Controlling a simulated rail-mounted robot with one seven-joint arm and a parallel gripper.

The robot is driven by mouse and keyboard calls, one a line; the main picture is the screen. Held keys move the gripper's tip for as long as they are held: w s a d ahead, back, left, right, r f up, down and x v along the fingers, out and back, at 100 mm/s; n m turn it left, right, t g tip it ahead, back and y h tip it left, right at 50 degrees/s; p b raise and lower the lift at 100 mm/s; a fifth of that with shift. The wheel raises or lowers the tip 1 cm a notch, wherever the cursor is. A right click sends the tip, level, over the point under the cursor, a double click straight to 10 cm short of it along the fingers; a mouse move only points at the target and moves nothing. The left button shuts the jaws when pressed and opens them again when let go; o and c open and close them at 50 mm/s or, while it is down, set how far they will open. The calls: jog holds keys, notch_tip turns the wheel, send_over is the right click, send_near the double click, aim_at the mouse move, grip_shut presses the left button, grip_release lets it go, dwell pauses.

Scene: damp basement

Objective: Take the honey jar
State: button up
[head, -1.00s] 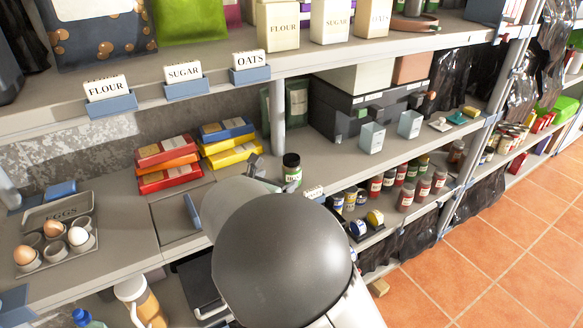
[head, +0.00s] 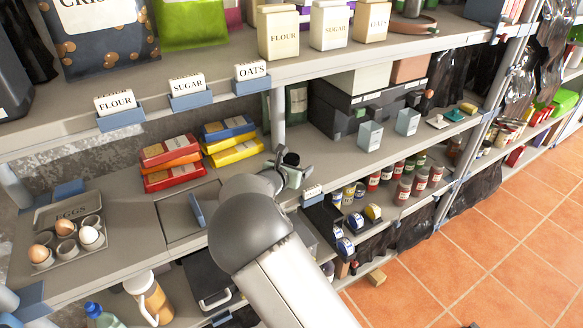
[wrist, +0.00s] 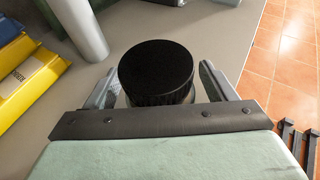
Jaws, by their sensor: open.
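A jar with a black lid (head: 291,159) stands on the middle shelf board, near its front edge. Its label is hidden now, so I cannot read whether it says honey. In the wrist view the round black lid (wrist: 157,70) fills the space between my fingers. My gripper (head: 289,172) is open at the jar, with one finger on each side of it. The gripper also shows in the wrist view (wrist: 158,88). Whether the fingers touch the jar I cannot tell. The jar's body is mostly hidden by the lid and gripper.
Red, orange, yellow and blue packets (head: 232,148) lie to the left, beside a grey post (head: 278,118). An egg tray (head: 97,255) is at the far left. Several small jars (head: 405,188) stand to the right. The upper shelf (head: 200,75) overhangs behind.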

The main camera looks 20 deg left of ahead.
jog(key=c, duration=1.3)
jog(key=shift+r, duration=0.15)
